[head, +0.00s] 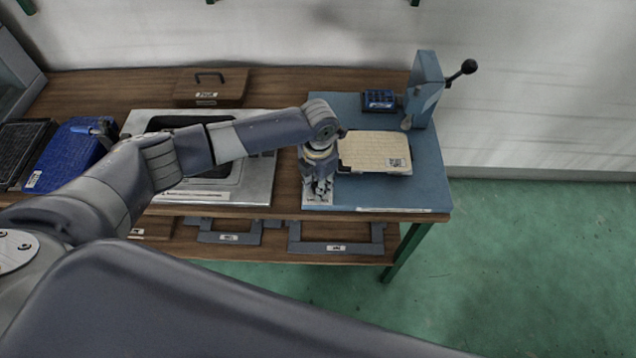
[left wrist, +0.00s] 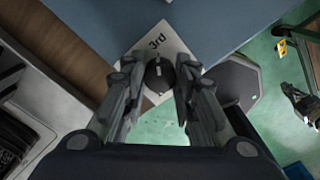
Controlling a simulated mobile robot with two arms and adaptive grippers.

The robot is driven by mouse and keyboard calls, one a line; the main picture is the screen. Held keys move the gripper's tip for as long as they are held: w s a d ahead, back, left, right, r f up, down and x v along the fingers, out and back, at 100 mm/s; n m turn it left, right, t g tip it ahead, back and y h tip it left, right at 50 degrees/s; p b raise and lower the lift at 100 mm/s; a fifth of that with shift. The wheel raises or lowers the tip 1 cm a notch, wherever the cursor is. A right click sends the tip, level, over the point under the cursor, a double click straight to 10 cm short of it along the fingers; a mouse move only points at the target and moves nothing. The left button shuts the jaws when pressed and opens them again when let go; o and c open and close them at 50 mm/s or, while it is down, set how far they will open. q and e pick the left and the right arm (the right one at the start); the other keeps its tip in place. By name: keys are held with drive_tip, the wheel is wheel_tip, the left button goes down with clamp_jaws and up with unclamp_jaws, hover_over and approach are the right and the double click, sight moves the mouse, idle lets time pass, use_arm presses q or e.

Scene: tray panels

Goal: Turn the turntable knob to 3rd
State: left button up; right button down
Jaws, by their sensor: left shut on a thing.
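A dark round knob (left wrist: 159,76) sits on a white plate (left wrist: 174,42) printed "3rd" in the left wrist view. A pale line crosses the knob's top; I cannot tell exactly which way it points. My left gripper (left wrist: 159,88) has one finger on each side of the knob and is shut on it. In the head view my left gripper (head: 319,192) is over the white plate (head: 308,198) at the front left corner of the blue panel (head: 430,185), and it hides the knob. My right gripper does not show.
A cream gridded tray (head: 375,150) lies on the blue panel, with a blue box (head: 379,99) and a lever stand (head: 425,90) behind. A metal tray (head: 258,190), brown box (head: 211,88) and blue tray (head: 66,155) are left. Open green floor (head: 540,270) is right.

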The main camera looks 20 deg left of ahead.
use_arm(q)
drive_tip(key=o, duration=1.1)
wheel_tip(320, 180, up, 12)
idle(0.4)
